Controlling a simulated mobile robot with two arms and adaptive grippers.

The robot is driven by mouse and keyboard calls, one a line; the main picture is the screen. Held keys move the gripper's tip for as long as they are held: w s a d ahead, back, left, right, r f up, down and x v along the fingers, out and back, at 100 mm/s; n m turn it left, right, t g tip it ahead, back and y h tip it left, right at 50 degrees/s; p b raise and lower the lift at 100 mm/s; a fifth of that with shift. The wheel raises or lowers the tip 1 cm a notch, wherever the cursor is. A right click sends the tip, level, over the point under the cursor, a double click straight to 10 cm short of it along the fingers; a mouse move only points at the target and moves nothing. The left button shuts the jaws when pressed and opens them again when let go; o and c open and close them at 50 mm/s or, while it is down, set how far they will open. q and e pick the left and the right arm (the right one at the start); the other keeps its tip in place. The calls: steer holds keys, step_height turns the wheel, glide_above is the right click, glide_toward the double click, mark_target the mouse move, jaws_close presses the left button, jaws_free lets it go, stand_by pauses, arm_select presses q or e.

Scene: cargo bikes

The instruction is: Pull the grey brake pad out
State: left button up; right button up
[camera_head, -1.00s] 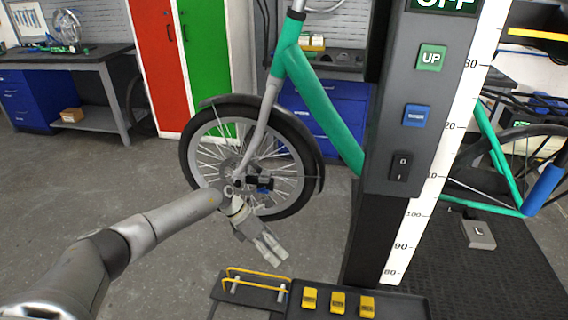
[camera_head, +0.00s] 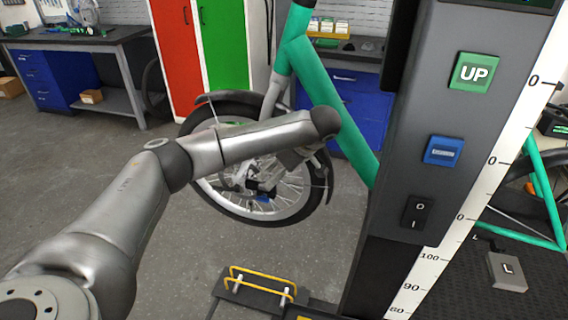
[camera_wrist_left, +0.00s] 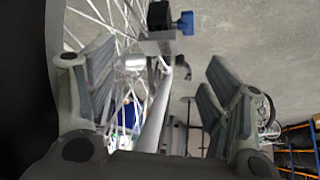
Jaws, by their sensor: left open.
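The bike's front wheel (camera_head: 232,205) has a black brake caliper (camera_head: 258,188) near its hub, with a blue knob beside it. In the left wrist view the black part (camera_wrist_left: 158,15) and blue knob (camera_wrist_left: 186,22) are at the top, beyond the fingertips. I cannot single out a grey brake pad. My left gripper (camera_head: 285,165) reaches down near the hub, partly hidden by my arm. In the left wrist view its two fingers (camera_wrist_left: 160,80) are wide apart, with the silver fork showing between them and nothing visibly gripped. My right gripper is not in view.
A dark lift column (camera_head: 425,130) with buttons stands close on the right. A tray with a yellow-handled rack (camera_head: 262,280) is at the bottom. The green bike frame (camera_head: 325,90) runs down toward the column. Grey floor (camera_head: 180,260) is open at left.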

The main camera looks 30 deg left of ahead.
arm_select(q)
steer(key=x, duration=0.5)
steer(key=shift+a+f, duration=0.2)
steer(key=shift+f, duration=0.15)
steer(key=shift+w+a+f+p, duration=0.1)
steer(key=shift+a+f+p, duration=0.2)
steer(key=shift+f, duration=0.25)
steer(key=shift+c, duration=0.5)
steer(key=c, duration=1.2)
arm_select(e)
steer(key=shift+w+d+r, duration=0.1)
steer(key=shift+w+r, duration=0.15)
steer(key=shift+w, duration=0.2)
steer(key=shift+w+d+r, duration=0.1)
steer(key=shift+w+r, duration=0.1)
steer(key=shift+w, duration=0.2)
arm_select(q)
steer(key=shift+r+p, duration=0.95)
steer(key=shift+r, duration=0.35)
steer(key=shift+r+p, duration=2.15)
steer(key=shift+r, duration=0.8)
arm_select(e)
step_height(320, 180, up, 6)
